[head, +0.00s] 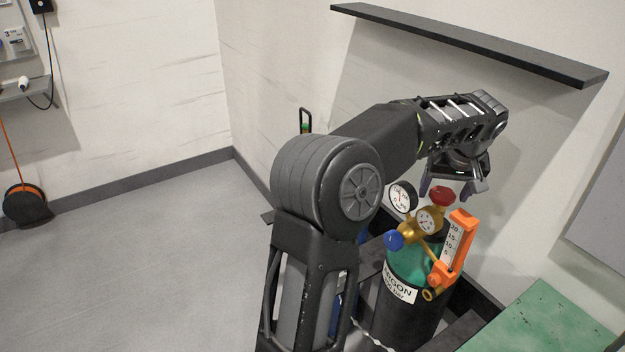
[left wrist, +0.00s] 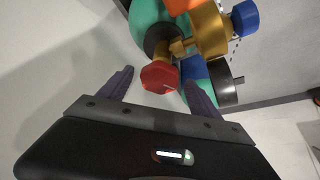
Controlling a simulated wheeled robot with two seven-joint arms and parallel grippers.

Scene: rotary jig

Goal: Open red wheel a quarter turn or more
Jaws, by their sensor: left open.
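The red wheel (head: 441,196) sits on top of the brass valve of a gas cylinder (head: 408,316) with a teal shoulder and an "ARGON" label. My left gripper (head: 456,194) is open above and around the wheel in the head view. In the left wrist view the red wheel (left wrist: 160,77) lies ahead of and between the two open fingers (left wrist: 158,86), with a gap on each side. I cannot tell whether a finger touches it. My right gripper is not in view.
A blue knob (head: 394,240), a round gauge (head: 402,196) and an orange flow meter (head: 456,248) crowd the valve. A black shelf (head: 470,45) is on the wall above. A green surface (head: 545,325) is at lower right.

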